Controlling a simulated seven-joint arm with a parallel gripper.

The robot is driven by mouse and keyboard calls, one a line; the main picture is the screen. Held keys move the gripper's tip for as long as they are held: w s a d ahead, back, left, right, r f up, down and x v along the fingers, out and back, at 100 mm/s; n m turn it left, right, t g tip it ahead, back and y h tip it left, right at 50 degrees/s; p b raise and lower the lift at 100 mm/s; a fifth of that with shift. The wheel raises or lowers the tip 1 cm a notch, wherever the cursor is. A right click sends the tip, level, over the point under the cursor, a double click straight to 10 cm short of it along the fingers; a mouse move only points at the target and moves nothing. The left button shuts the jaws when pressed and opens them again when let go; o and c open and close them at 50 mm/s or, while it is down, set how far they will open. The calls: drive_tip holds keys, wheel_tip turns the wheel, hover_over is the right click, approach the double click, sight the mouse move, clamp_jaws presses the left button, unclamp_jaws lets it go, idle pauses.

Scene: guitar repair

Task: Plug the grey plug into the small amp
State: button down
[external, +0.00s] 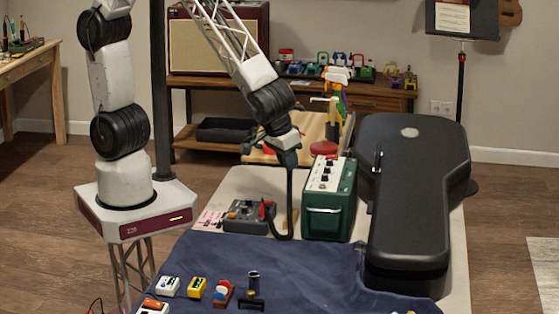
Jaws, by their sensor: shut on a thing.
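The small amp (324,222) is a dark green box with a pale top panel of black knobs and a light handle on its front. It stands upright on the bench, right of the picture's middle. My gripper (287,158) is above and left of the amp, pointing down and apart from it. It is shut on the end of a black cable (290,205), which hangs down and loops up beside a grey box with knobs (245,217). The grey plug at the held end is mostly hidden by the gripper, and its colour is too small to tell.
A black guitar case (415,190) lies close on the amp's right. A blue cloth (300,270) covers the front of the bench, with several small pedals on its left part. A red round thing (323,148) is behind the amp.

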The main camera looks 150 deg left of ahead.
drive_tip(key=shift+r, duration=0.45)
drive_tip(key=shift+w, duration=0.1)
drive_tip(key=w+a+r, duration=0.2)
drive_tip(key=w+r, duration=0.5)
drive_tip(key=w, duration=0.3)
drive_tip(key=shift+w+a+r, duration=0.2)
drive_tip(key=shift+a+r, duration=0.05)
drive_tip(key=shift+a, duration=0.1)
drive_tip(key=shift+f, duration=0.2)
drive_tip(key=shift+f, duration=2.35)
drive_tip(key=shift+f, duration=0.85)
idle(2.7)
